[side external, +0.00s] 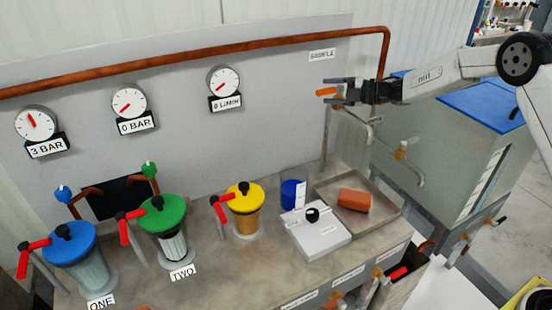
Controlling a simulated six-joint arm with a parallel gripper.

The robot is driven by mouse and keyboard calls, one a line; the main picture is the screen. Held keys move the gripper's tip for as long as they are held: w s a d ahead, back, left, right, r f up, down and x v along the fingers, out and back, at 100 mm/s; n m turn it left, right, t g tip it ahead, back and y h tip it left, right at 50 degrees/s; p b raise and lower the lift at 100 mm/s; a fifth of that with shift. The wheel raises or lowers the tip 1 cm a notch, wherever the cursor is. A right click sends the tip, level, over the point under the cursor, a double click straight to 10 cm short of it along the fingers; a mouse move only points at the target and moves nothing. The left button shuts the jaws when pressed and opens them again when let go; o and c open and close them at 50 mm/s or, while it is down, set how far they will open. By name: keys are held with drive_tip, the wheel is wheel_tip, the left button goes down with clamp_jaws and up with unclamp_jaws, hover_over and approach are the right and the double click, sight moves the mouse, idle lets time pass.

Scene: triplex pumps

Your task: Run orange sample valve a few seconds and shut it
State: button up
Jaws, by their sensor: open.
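The orange sample valve handle (326,91) shows at the upper right, in front of the grey panel and below the SAMPLE label (322,54). It points to the left. My gripper (333,91) is open, with its fingers pointing left on either side of the handle. I cannot tell whether the fingers touch it. The valve body is partly hidden behind my gripper. A thin bent outlet pipe (357,122) hangs below. I cannot see any flow from it.
Blue (75,250), green (165,222) and yellow (243,204) capped pumps have red levers. Gauges (224,82) line the panel. A blue-topped tank (487,104) stands right.

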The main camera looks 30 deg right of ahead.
drive_tip(key=shift+x, duration=0.8)
clamp_jaws()
idle(1.0)
